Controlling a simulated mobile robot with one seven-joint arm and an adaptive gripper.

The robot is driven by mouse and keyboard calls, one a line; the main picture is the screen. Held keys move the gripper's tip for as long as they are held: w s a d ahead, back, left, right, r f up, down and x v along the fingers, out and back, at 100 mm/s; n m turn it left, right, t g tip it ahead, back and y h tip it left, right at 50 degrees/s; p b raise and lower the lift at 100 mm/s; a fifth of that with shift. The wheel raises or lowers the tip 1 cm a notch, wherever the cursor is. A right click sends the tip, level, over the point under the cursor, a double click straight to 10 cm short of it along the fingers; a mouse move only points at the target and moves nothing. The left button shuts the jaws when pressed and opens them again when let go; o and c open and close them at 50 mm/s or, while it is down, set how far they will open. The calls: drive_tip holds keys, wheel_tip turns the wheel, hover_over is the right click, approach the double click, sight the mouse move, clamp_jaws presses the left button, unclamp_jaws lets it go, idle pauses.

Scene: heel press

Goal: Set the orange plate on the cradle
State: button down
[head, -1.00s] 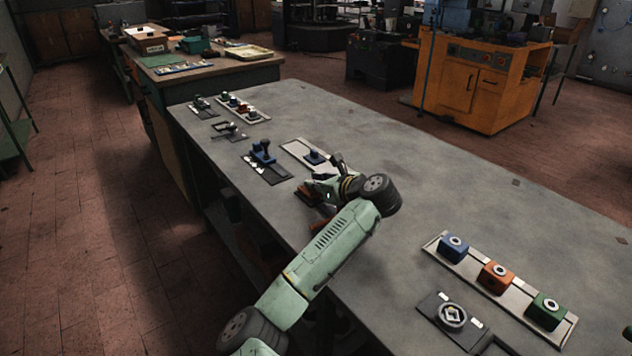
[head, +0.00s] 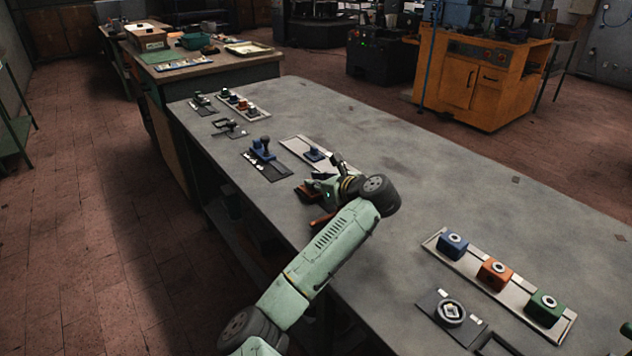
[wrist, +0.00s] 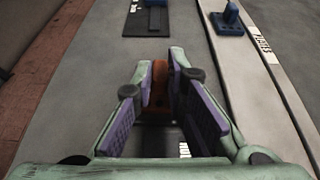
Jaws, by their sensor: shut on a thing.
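My gripper (wrist: 160,90) is shut on an orange part, which I take to be the orange plate (wrist: 159,76), with a purple-padded finger on each side. In the wrist view its narrow upper part shows between the fingertips, and its lower end is partly hidden. In the head view my gripper (head: 318,190) is low over the table, left of my wrist. Dark orange parts (head: 307,194) show beside and below it, partly covered by my arm. I cannot tell which orange part is the cradle, nor whether the plate touches it.
A blue fixture (head: 262,151) on a dark base stands just beyond my gripper. A blue knobbed plate (head: 314,154) lies on a pale strip (head: 293,142) to its right. Blue, orange and green blocks stand on a tray (head: 468,267) at the near right. The table's middle is clear.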

drive_tip(key=c, duration=1.5)
unclamp_jaws()
drive_tip(key=shift+f, duration=0.15)
drive_tip(key=shift+c, duration=0.2)
drive_tip(key=shift+s+d, duration=0.1)
drive_tip(key=shift+s, duration=0.05)
drive_tip(key=v, duration=1.2)
drive_tip(key=shift+r, duration=0.2)
